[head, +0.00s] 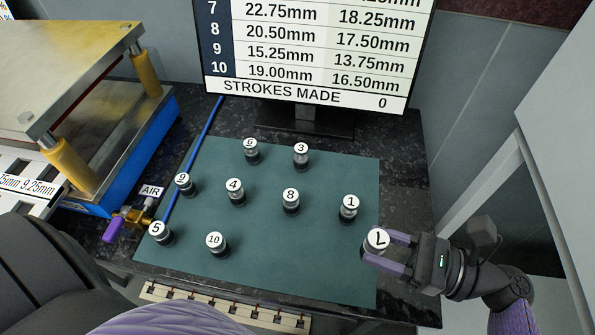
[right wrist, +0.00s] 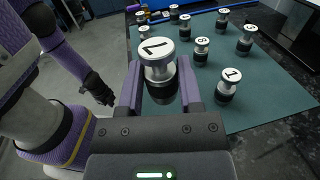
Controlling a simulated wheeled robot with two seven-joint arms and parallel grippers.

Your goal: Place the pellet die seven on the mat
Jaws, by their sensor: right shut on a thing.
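The pellet die seven (head: 376,241), a silver cylinder with a white top marked 7 and a dark base, is between the purple fingers of my right gripper (head: 386,254). The gripper is shut on it. In the head view the die overlaps the right edge of the green mat (head: 330,255); I cannot tell its height. The right wrist view shows the die (right wrist: 157,65) upright between the fingers. A black hand, apparently my left gripper (right wrist: 98,88), shows small in the right wrist view; its jaws are unclear. It is not visible in the head view.
Several numbered dies stand on the mat; die 1 (head: 349,207) is nearest the held die, and die 8 (head: 290,198) is farther left. The mat's lower right is clear. A monitor (head: 310,60) stands behind, a press (head: 120,130) at left.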

